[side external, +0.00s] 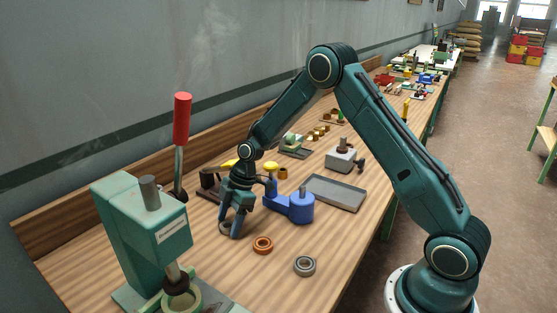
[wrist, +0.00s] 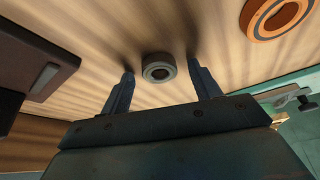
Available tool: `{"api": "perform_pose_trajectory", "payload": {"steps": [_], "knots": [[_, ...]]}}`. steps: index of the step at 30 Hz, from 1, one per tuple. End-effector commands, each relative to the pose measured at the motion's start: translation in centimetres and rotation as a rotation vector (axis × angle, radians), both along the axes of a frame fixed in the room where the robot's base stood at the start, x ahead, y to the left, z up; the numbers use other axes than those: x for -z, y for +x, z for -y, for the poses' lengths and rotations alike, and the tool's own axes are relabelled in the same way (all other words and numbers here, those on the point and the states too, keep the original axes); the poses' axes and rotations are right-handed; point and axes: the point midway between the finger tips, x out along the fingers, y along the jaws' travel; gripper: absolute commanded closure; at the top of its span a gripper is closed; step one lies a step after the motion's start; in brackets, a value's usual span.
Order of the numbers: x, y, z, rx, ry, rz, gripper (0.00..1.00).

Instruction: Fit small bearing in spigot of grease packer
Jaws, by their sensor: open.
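A small dark grey ring-shaped bearing (wrist: 159,73) lies flat on the bench in the wrist view, between my two spread fingertips, with a gap showing on each side. In the side view the same small bearing (side external: 223,229) shows at my gripper (side external: 230,226), partly hidden by a finger. My gripper is open, pointing down, with its tips low over the bench. I cannot tell for sure which device is the grease packer; a blue device (side external: 298,208) with a round body and a small post stands just right of my gripper.
An orange bearing (side external: 263,245) and a larger grey bearing (side external: 305,266) lie in front. A green press (side external: 150,225) with a red-handled lever stands at the left. A grey tray (side external: 337,193) and a small grey block device (side external: 343,158) stand behind. A dark block (wrist: 35,60) is near my gripper.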

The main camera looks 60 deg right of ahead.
Motion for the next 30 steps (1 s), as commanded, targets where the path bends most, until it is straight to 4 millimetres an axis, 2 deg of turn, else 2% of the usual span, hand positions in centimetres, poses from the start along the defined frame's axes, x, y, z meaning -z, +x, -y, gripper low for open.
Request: {"api": "perform_pose_trajectory", "payload": {"steps": [13, 21, 30], "knots": [[-0.02, 0.0, 0.0, 0.0, 0.0, 0.0, 0.38], [-0.03, 0.0, 0.0, 0.0, 0.0, 0.0, 0.88], [-0.17, 0.02, 0.0, 0.0, 0.0, 0.001, 0.88]]}}
